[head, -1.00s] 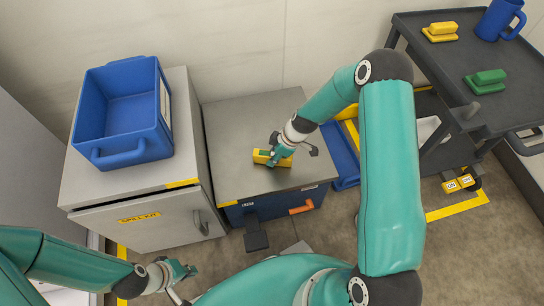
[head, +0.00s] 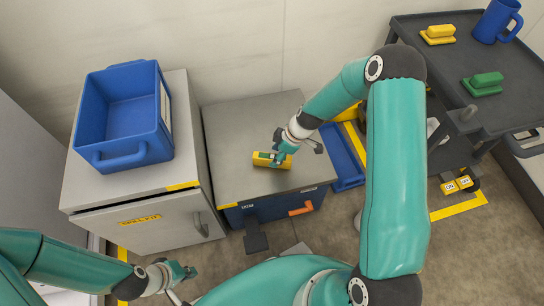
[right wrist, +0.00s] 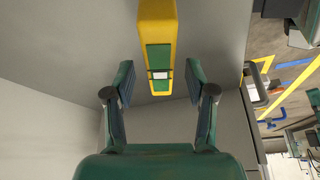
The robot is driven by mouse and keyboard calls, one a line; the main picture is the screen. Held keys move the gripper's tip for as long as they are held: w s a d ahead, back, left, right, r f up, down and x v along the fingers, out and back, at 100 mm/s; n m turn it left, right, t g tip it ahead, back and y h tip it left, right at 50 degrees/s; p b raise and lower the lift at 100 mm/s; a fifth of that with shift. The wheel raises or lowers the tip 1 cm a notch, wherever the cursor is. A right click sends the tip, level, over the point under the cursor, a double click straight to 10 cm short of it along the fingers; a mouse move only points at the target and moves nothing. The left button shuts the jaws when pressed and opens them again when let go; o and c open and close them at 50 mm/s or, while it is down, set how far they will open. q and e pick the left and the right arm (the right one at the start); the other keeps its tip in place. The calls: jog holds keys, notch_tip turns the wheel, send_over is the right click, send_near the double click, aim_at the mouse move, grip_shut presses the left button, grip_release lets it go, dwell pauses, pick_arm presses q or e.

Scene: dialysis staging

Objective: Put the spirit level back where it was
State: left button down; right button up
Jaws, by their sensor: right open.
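The spirit level (head: 272,160), a yellow bar with a green inset, lies on the grey top of the low cabinet (head: 240,120). It also shows in the right wrist view (right wrist: 157,50), with a small white vial band across its green part. My right gripper (head: 281,153) is at the level in the head view, covering part of it. In the right wrist view my right gripper (right wrist: 158,82) is open, its fingers apart on either side of the level's near end, with gaps on both sides. My left gripper (head: 184,271) is low at the left, away from the level; its jaw opening is unclear.
A blue bin (head: 124,118) stands on the grey cabinet (head: 165,212) at the left. A dark cart (head: 445,80) at the right carries a blue mug (head: 496,22), a yellow block (head: 438,35) and a green block (head: 483,84). The low cabinet's top is otherwise clear.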

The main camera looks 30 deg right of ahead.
jog(key=p+v, duration=0.1)
jog(key=v, duration=0.7)
jog(key=shift+s+r+p, duration=0.1)
jog(key=shift+r+p, duration=0.1)
jog(key=shift+p, duration=0.1)
jog(key=s+a+f+m+g, duration=0.1)
jog(key=s+a+f+m, duration=0.4)
jog(key=s+a, duration=0.3)
jog(key=s+a+f+m+g, duration=0.1)
jog(key=s+a+f+m, duration=0.4)
jog(key=s+a+m, duration=0.2)
jog(key=s+a, duration=0.1)
jog(key=s, duration=0.1)
jog(key=shift+s+a+m, duration=0.2)
jog(key=shift+s+m, duration=0.15)
jog(key=shift+m, duration=0.05)
jog(key=shift+r, duration=0.15)
notch_tip(320, 180, up, 27)
jog(key=p, duration=2.7)
